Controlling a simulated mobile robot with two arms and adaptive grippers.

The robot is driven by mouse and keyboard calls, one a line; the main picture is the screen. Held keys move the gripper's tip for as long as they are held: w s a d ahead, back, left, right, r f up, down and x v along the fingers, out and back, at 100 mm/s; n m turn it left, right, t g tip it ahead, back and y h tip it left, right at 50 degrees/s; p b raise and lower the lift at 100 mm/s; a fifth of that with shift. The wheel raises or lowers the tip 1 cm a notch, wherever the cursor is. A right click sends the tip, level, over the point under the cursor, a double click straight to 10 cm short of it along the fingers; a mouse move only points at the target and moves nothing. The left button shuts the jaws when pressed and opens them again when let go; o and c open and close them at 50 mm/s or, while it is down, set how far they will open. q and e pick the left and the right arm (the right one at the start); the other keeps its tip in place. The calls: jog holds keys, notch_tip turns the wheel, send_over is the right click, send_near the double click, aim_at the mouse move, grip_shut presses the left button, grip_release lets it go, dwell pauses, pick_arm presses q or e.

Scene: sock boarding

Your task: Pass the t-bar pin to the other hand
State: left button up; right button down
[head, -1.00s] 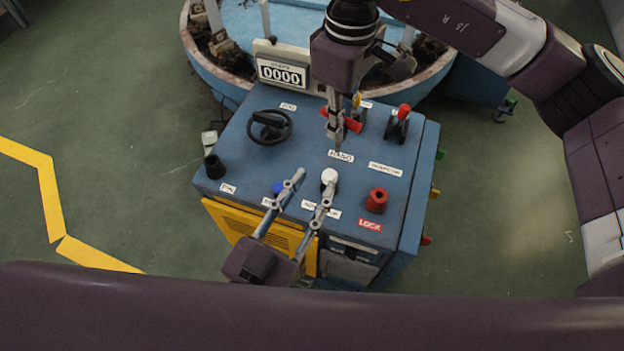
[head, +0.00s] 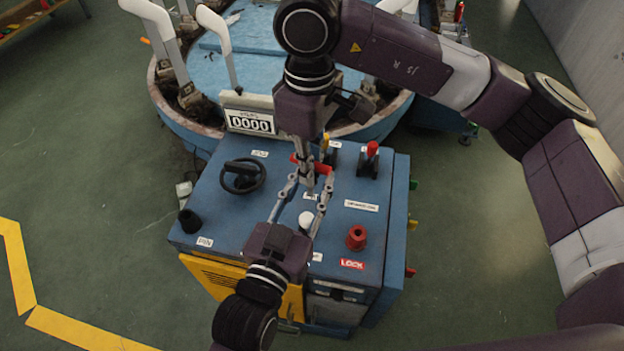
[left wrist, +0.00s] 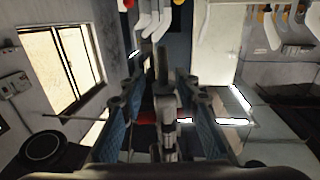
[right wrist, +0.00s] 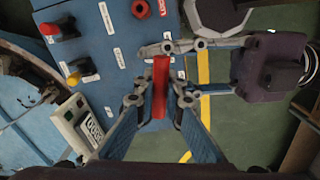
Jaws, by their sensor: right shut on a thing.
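The red t-bar pin (head: 322,167) is held in my right gripper (head: 307,172), above the blue control console. In the right wrist view the pin's red bar (right wrist: 161,80) runs between the two fingertips of my right gripper (right wrist: 160,101). My left gripper (head: 311,183) is open and comes up from below. Its fingers reach to either side of the right gripper's tip and the pin. In the left wrist view red ends of the pin (left wrist: 148,117) show between the open left fingers. Whether the left fingers touch the pin cannot be told.
The console carries a black handwheel (head: 242,176), a white knob (head: 306,219), a red knob (head: 356,237), a red-topped lever (head: 369,160) and a black knob (head: 190,221). A counter (head: 249,121) stands at its back edge. Behind is a round blue machine (head: 255,50) with white upright forms.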

pick_arm(q)
grip_shut()
jog(key=shift+d, duration=0.1)
pick_arm(e)
jog(key=c, duration=1.9)
grip_release()
jog(key=shift+a, duration=0.1)
jog(key=shift+c, duration=0.2)
pick_arm(q)
jog(key=shift+r, duration=0.1)
jog(key=shift+r, duration=0.1)
pick_arm(e)
jog(key=shift+r, duration=0.1)
